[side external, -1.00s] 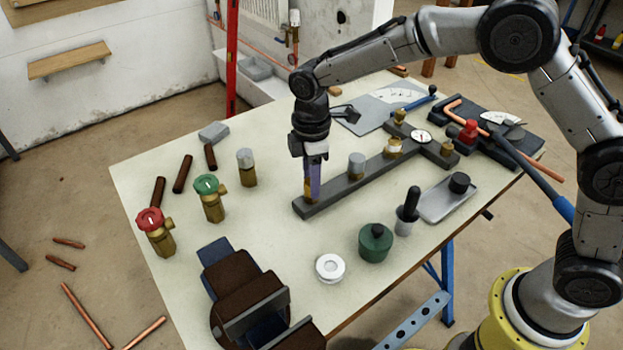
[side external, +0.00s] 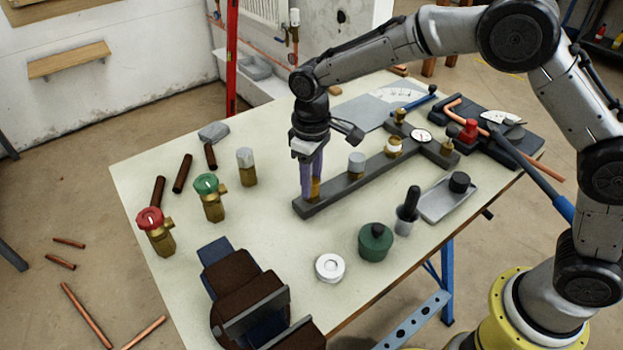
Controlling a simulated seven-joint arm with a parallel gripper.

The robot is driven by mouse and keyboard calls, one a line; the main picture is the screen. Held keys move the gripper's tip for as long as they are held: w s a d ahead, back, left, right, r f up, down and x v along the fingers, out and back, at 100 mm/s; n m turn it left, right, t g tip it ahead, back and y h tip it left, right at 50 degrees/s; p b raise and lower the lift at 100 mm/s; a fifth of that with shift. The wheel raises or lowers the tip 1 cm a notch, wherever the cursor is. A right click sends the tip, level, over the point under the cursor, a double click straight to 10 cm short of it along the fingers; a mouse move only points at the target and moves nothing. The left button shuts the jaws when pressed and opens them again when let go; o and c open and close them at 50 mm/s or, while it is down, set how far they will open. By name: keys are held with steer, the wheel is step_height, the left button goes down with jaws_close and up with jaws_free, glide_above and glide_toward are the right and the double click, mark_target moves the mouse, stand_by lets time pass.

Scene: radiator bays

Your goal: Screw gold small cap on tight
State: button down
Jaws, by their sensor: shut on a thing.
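The dark grey manifold bar (side external: 340,188) lies diagonally on the bench. At its near left end stands a small gold piece (side external: 315,188), upright and partly hidden by my fingers. The gold small cap seems to be this piece or its top; I cannot tell cap from fitting here. My gripper (side external: 311,188) points straight down over that end, with its purple-grey fingers shut on the gold piece. The fingertips are close to the bar's top. Whether any gap is left under the cap is too small to see.
Along the bar stand a grey-capped fitting (side external: 356,162), a white-ringed fitting (side external: 394,147) and a gauge (side external: 421,136). Left are a silver-capped fitting (side external: 246,165), green valve (side external: 208,190) and red valve (side external: 152,225). A vice (side external: 250,295) sits in front. Bench around the bar's left end is clear.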

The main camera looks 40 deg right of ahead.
steer(key=m, duration=1.6)
steer(key=shift+f, duration=0.1)
steer(key=m, duration=0.5)
steer(key=c, duration=0.7)
jaws_free()
